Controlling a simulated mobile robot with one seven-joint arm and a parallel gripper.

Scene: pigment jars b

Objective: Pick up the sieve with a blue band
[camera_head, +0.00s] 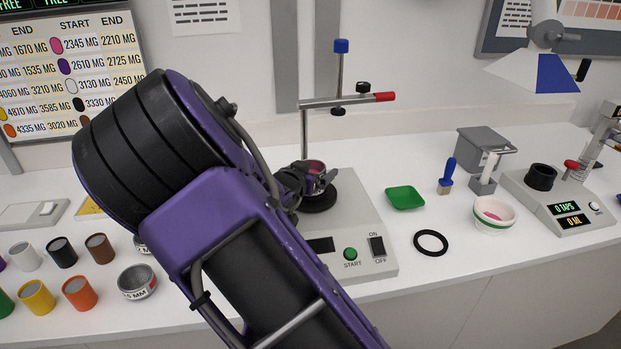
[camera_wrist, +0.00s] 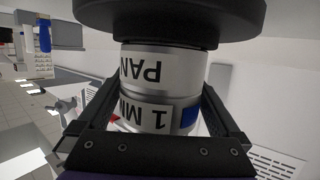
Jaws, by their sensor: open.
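A stack of metal cylinders stands on the black disc (camera_head: 318,200) of the shaker; the disc also shows in the wrist view (camera_wrist: 170,20). In the wrist view, which appears upside down, the part labelled PAN (camera_wrist: 150,66) is against the disc. The sieve labelled 1 M..., with a blue patch (camera_wrist: 190,118), is stacked on it. In the head view only a small part of the stack (camera_head: 316,169) shows, with pink inside. My gripper (camera_wrist: 158,92) is open, one finger on each side of the stack. Contact cannot be told. My arm hides much of the shaker.
The shaker (camera_head: 352,215) has a post and crossbar (camera_head: 345,101) above the stack. Another sieve (camera_head: 138,282) with a red mark stands at the front left, near several coloured jars (camera_head: 80,293). A green tray (camera_head: 405,198), black ring (camera_head: 431,243) and white bowl (camera_head: 494,213) lie right.

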